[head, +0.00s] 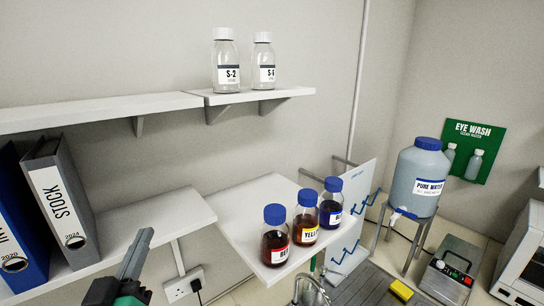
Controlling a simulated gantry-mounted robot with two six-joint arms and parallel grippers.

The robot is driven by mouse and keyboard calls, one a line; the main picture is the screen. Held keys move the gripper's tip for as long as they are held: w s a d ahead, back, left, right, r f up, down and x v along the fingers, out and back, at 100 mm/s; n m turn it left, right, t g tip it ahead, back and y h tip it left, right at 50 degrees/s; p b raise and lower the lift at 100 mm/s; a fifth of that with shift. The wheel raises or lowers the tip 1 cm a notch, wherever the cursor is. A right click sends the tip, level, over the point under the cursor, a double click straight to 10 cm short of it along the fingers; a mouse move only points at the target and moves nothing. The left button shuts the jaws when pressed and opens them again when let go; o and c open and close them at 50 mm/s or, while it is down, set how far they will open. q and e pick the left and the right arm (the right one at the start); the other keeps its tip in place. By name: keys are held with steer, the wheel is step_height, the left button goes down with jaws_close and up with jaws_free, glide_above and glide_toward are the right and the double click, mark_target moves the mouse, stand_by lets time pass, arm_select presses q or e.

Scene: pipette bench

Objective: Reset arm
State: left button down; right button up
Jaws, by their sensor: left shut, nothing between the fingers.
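My left gripper (142,242) shows at the lower left of the head view, pointing up. Its grey fingers are together with nothing between them. It appears in front of the lower left shelf (150,226), apart from the bottles and binders. My right gripper is not in the view.
Three blue-capped bottles, one dark red (275,238), one yellow-labelled (305,217) and one blue-labelled (331,203), stand on a white shelf (245,205). Binders (62,205) stand at left. Clear bottles (226,62) stand above. A water tank (418,178) and sink tap (312,288) are right.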

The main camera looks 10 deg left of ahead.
arm_select(q)
steer(key=s+d+r+m+t+h, duration=0.2)
steer(key=s+d+r, duration=0.1)
steer(key=r, duration=0.5)
steer(key=s+d+r+m+t+h+p, duration=0.1)
steer(key=s+d+r+m+t+h, duration=0.1)
steer(key=s+r, duration=0.3)
steer(key=s+d+r+m+t+h, duration=0.2)
steer(key=s+d+r+t, duration=0.2)
steer(key=r, duration=0.8)
steer(key=shift+s+d+h, duration=0.35)
steer(key=shift+s+h, duration=0.05)
steer(key=shift+s, duration=0.2)
